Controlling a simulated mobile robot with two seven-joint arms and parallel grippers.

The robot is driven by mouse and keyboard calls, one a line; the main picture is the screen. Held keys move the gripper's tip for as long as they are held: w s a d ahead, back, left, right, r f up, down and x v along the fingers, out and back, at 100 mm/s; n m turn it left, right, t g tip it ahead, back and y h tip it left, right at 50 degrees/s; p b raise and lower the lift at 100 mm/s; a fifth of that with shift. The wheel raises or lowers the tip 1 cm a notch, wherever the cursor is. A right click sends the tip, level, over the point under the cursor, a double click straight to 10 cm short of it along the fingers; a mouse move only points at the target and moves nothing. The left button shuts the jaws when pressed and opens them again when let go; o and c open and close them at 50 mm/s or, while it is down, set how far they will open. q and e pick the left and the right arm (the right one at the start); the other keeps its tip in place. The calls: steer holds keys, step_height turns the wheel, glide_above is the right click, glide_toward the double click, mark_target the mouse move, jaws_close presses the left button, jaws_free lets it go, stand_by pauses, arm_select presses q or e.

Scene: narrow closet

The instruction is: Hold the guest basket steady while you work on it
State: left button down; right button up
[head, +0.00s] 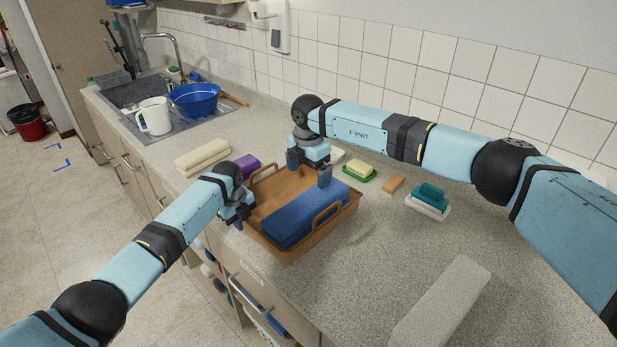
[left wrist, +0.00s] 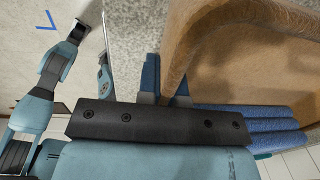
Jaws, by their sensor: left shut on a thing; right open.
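The guest basket, a brown tray with raised handles (head: 286,255), stands on the counter near its front edge. A folded blue towel (head: 300,220) lies in its right part. My left gripper (head: 242,217) is shut on the basket's left rim. In the left wrist view the blue fingers (left wrist: 165,82) meet the brown basket rim (left wrist: 187,45), and their tips are partly hidden.
Cream towels (head: 203,157) and a purple item (head: 247,165) lie left of the basket. Soap on a green dish (head: 359,171), a tan bar (head: 393,184) and a teal item on a white dish (head: 428,199) lie right. A grey block (head: 442,303) lies front right.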

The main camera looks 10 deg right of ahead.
arm_select(q)
steer(key=c, duration=1.2)
jaws_free()
steer(key=shift+r, duration=0.1)
